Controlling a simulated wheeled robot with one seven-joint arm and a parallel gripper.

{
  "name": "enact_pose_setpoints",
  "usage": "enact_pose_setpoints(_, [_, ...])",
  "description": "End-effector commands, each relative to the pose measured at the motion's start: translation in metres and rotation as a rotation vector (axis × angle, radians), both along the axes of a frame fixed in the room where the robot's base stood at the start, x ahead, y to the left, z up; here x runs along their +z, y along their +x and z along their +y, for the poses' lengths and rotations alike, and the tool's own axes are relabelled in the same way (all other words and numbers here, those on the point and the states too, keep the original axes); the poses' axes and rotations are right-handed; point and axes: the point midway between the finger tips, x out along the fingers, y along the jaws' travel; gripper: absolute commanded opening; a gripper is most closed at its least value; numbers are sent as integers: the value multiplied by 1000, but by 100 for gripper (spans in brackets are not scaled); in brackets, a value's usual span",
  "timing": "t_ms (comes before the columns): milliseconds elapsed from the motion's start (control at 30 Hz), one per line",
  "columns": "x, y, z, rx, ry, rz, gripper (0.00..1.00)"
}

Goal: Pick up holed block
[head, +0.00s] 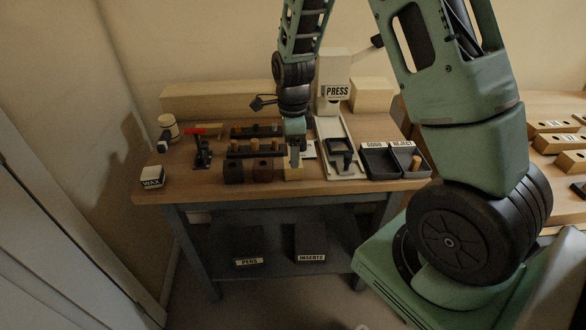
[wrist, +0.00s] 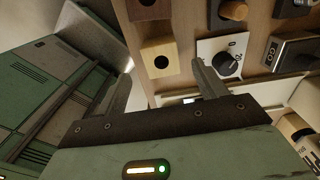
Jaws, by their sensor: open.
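A pale wooden block (wrist: 158,48) with a dark round hole in its face shows in the wrist view, just beyond and between my fingertips. In the head view the pale block (head: 293,173) stands at the front of the bench, directly below my gripper (head: 294,158). My gripper also shows in the wrist view (wrist: 162,70); its two fingers are apart with nothing held. I cannot tell whether the fingertips reach down beside the block. A dark holed block (wrist: 152,10) lies farther along the row. The gripper partly hides the pale block in the head view.
Dark blocks (head: 233,173) and a brown block (head: 262,170) stand left of the pale block, with a peg rack (head: 255,149) behind. A white press plate (head: 342,160) and GOOD and REJECT trays (head: 380,163) are to the right. The press (head: 334,75) stands behind.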

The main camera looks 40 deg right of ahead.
Motion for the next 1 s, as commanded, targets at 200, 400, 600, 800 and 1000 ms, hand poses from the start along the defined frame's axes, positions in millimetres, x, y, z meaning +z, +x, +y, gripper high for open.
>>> enact_pose_setpoints(200, [-16,0,-1,-1,0,2,71])
enact_pose_setpoints(400, [-45,1,-2,0,2,5,71])
enact_pose_setpoints(600, [-58,2,-2,1,0,0,71])
enact_pose_setpoints(800, [-58,2,-2,1,0,0,68])
enact_pose_setpoints(1000, [-58,2,-2,1,0,0,22])
